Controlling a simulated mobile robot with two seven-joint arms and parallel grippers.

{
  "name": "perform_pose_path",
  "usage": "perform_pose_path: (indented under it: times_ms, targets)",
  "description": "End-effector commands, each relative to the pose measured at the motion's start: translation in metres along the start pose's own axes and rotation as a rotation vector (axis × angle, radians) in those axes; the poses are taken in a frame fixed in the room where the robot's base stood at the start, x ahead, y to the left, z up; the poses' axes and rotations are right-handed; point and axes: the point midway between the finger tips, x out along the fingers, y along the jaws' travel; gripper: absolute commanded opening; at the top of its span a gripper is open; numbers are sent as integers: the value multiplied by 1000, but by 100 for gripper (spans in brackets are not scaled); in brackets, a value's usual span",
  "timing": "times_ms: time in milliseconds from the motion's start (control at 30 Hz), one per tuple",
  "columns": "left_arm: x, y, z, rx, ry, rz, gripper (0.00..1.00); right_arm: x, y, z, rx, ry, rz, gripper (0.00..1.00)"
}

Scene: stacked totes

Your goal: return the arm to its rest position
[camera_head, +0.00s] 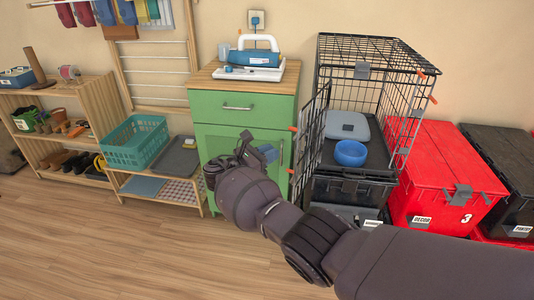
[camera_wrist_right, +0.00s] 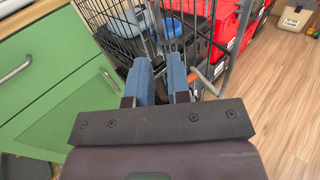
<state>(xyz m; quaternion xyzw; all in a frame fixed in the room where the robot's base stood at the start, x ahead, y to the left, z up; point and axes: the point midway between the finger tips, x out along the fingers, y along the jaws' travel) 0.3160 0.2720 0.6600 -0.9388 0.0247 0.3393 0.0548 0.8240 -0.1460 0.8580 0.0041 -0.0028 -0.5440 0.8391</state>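My right arm reaches in from the lower right in the head view, and its gripper (camera_head: 264,154) is in front of the green cabinet, left of the wire crate. In the right wrist view the two blue fingers (camera_wrist_right: 162,78) stand a little apart with nothing held between them. The wire crate's door (camera_head: 310,140) hangs swung outward, close to the right of the gripper. In the wrist view the crate's wires (camera_wrist_right: 110,25) lie just beyond the fingertips; whether they touch is unclear. My left gripper is not in view.
The green cabinet (camera_head: 240,108) stands behind the gripper. The wire crate (camera_head: 370,70) holds a blue bowl (camera_head: 350,153) and stands on a black tote. Red totes (camera_head: 434,165) and a black tote (camera_head: 508,165) are at right. The wooden floor (camera_head: 110,245) at lower left is clear.

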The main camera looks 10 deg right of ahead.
Motion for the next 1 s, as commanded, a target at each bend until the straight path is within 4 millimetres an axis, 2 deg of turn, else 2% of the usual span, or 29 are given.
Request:
perform_pose_path:
  times_ms: [367,567,667,767,900,1000]
  targets:
    - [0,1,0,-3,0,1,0,0,0,0,1,0,0,18]
    - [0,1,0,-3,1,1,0,0,5,-2,99,10,30,18]
    - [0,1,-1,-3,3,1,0,-2,16,-7,211,68,88,18]
    - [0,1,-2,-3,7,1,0,-11,35,-3,385,173,165,18]
    - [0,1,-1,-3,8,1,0,-32,69,19,679,368,278,18]
    - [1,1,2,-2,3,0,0,-47,83,30,880,526,339,18]
